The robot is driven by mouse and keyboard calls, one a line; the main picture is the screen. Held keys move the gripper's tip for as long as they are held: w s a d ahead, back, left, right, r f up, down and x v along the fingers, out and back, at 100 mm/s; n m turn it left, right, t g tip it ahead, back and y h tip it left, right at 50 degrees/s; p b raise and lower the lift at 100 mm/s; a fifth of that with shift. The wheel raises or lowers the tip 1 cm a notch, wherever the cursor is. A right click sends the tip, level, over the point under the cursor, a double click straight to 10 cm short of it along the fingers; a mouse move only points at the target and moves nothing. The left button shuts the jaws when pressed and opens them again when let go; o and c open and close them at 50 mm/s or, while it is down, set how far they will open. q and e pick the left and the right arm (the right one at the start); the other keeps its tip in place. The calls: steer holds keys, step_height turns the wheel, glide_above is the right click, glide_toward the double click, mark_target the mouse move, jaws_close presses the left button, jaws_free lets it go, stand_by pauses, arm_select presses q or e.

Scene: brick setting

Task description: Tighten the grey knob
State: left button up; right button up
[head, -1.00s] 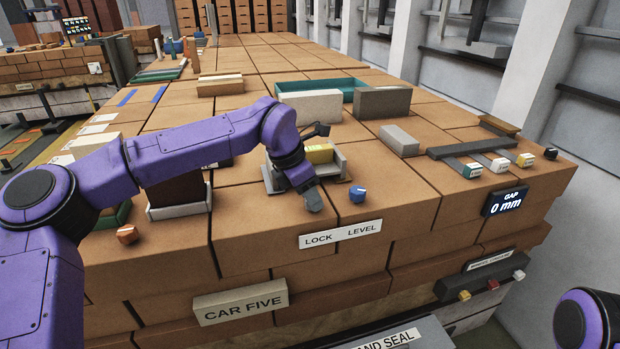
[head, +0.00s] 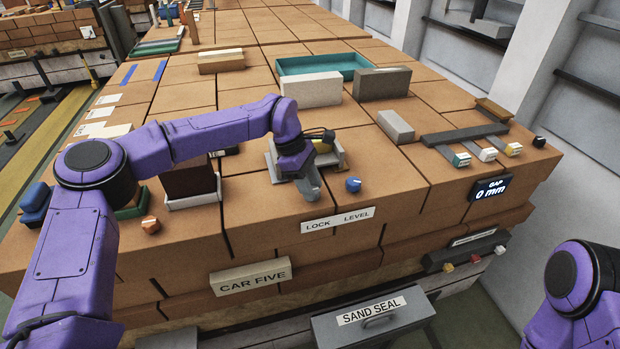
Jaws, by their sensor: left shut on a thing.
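My left gripper (head: 309,188) reaches down to the brick top just above the LOCK label (head: 320,225). Its grey fingers are shut at the place of the grey knob. The knob is hidden by the fingers or blends with them, so I cannot see its turn. A blue knob (head: 353,184) stands apart to the right, above the word LEVEL. My right gripper is out of view; only part of my right arm shows at the lower right.
An orange knob (head: 150,224) is at left. A display (head: 491,187) reads GAP 0 mm. A SAND SEAL drawer (head: 374,321) is below in front.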

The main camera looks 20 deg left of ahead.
arm_select(q)
steer(key=shift+m, duration=0.4)
steer(key=o, duration=1)
steer(key=shift+d, duration=0.1)
steer(key=shift+o, duration=0.2)
steer(key=shift+w+r, duration=0.1)
steer(key=shift+r, duration=0.1)
steer(key=b+v, duration=0.3)
steer(key=v, duration=0.7)
steer(key=shift+w, duration=0.1)
